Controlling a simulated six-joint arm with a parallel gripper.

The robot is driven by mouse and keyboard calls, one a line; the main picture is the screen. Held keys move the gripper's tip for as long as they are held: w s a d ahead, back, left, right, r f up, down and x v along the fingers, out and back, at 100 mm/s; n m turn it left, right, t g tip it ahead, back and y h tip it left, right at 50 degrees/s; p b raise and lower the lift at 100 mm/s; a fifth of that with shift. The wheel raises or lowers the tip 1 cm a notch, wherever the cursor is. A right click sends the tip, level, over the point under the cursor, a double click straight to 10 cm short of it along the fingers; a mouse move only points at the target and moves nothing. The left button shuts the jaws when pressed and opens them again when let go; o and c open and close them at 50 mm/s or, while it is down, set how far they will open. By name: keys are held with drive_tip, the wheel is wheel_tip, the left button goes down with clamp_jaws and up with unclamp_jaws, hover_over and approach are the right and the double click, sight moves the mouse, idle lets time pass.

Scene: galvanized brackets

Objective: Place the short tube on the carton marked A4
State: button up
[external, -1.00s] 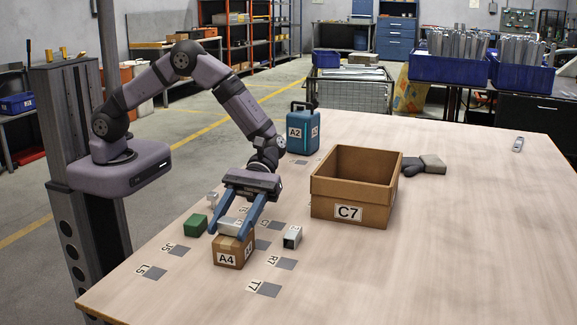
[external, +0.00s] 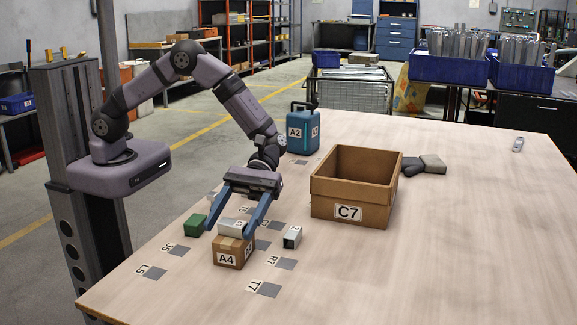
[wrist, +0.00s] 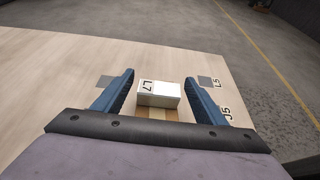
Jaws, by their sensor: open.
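A small metal tube (external: 292,238) with a dark open end lies on the table, right of the small carton marked A4 (external: 228,260). A pale block (external: 231,227) rests on top of that carton; in the wrist view the block (wrist: 158,93) has a face marked L7, and no hollow end shows. My gripper (external: 230,231) is open, its two blue fingers on either side of the pale block. In the wrist view, gaps show between the block and both fingers (wrist: 157,90). Part of the carton top shows below the block there.
A green block (external: 195,225) sits left of the carton. A large open box marked C7 (external: 349,214) and a teal case marked A2 (external: 303,133) stand behind. Grey patches with labels, such as T7 (external: 268,290), dot the table. The right side is largely clear.

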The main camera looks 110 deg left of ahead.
drive_tip(key=v, duration=1.1)
drive_tip(key=s+f+m+y, duration=0.1)
drive_tip(key=s+m+y, duration=0.2)
drive_tip(key=s, duration=0.2)
drive_tip(key=s+d+f+m+g+y, duration=0.1)
drive_tip(key=s+f+m+y, duration=0.1)
drive_tip(key=s, duration=0.3)
drive_tip(key=s+f+m+g+y, duration=0.1)
drive_tip(key=s+m+y, duration=0.3)
drive_tip(key=s, duration=0.1)
drive_tip(key=shift+s+d+f+m+b, duration=0.15)
drive_tip(key=shift+s+f+m+b, duration=0.1)
drive_tip(key=shift+m+b, duration=0.1)
drive_tip(key=s+a+m+y, duration=0.1)
drive_tip(key=s+m, duration=0.1)
drive_tip(key=s+a+f+m+t+y, duration=0.1)
drive_tip(key=s+m, duration=0.1)
drive_tip(key=s+a+m+y, duration=0.1)
drive_tip(key=s+m, duration=0.1)
drive_tip(key=shift+s+a+f+m+y, duration=0.1)
drive_tip(key=shift+f+m+y, duration=0.15)
drive_tip(key=shift+m+y, duration=0.15)
drive_tip(key=shift+s+a+f+m+t+y, duration=0.25)
drive_tip(key=shift+s+a+m+t, duration=0.2)
drive_tip(key=shift+m, duration=0.3)
drive_tip(key=shift+d+r, duration=0.1)
drive_tip(key=shift+r, duration=0.05)
wheel_tip(320, 180, up, 16)
drive_tip(key=p, duration=1.6)
drive_tip(key=shift+r, duration=0.2)
